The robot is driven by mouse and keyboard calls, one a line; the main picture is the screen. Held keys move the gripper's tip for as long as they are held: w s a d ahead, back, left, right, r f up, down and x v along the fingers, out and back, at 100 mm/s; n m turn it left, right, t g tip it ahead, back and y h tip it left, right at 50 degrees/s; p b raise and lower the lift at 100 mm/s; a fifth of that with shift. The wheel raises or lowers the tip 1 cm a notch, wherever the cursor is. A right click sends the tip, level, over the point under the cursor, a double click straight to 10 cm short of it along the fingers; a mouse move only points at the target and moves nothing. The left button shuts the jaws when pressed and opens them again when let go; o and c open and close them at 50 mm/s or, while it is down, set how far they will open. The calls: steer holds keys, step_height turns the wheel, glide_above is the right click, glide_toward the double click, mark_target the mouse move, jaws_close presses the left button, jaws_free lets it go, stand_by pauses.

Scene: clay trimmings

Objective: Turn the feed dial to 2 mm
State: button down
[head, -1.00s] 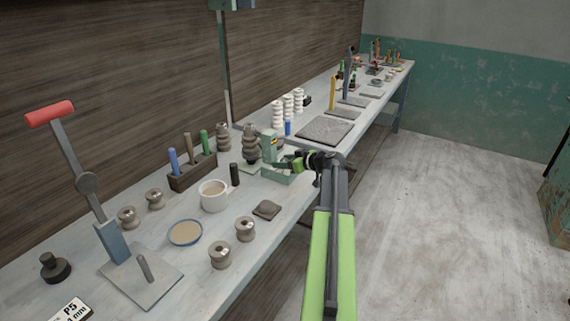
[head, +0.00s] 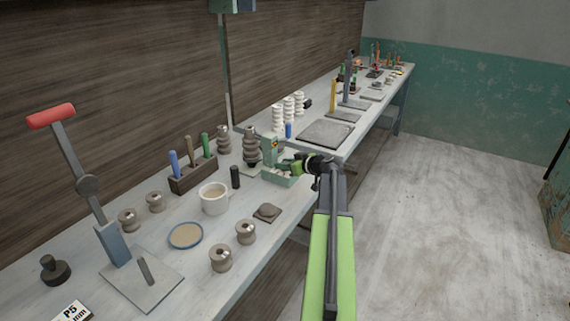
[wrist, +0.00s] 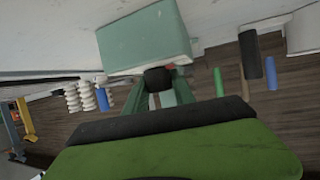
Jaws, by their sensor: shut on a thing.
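A pale green machine (head: 269,148) stands near the front edge of the bench; its green body (wrist: 146,40) fills the top middle of the wrist view. A dark round knob (wrist: 158,79), which looks like the feed dial, sits on the machine's face, with a small red spot beside it. My gripper (head: 296,166) is at the machine's right side in the head view. In the wrist view my gripper (wrist: 157,92) has its green fingers on either side of the knob, shut on it. The dial's scale and pointer are not readable in either view.
A white cup (head: 214,199), a black cylinder (head: 235,177) and a tool block (head: 193,175) stand left of the machine. A dark clay piece (head: 267,213) lies in front. A grey slab (head: 325,134) lies beyond. The floor at right is clear.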

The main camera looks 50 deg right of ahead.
steer(key=m+h, duration=0.1)
steer(key=h, duration=0.1)
steer(key=m+g+h, duration=0.1)
steer(key=m+h, duration=0.1)
steer(key=shift+s+a+m, duration=0.15)
steer(key=shift+a+m, duration=0.05)
steer(key=shift+m, duration=0.1)
steer(key=m+g+h, duration=0.3)
steer(key=m+h, duration=0.2)
steer(key=shift+h, duration=0.3)
steer(key=m+g+h, duration=0.2)
steer(key=m+g, duration=0.1)
steer(key=m+g+h, duration=0.1)
steer(key=m+g, duration=0.1)
steer(key=shift+w+d, duration=0.1)
steer(key=shift+w, duration=0.2)
steer(key=shift+s+m+g+h, duration=0.1)
steer(key=shift+m+g+h, duration=0.2)
steer(key=shift+m+g, duration=1.4)
steer(key=c, duration=1.1)
jaws_free()
steer(key=shift+o, duration=0.2)
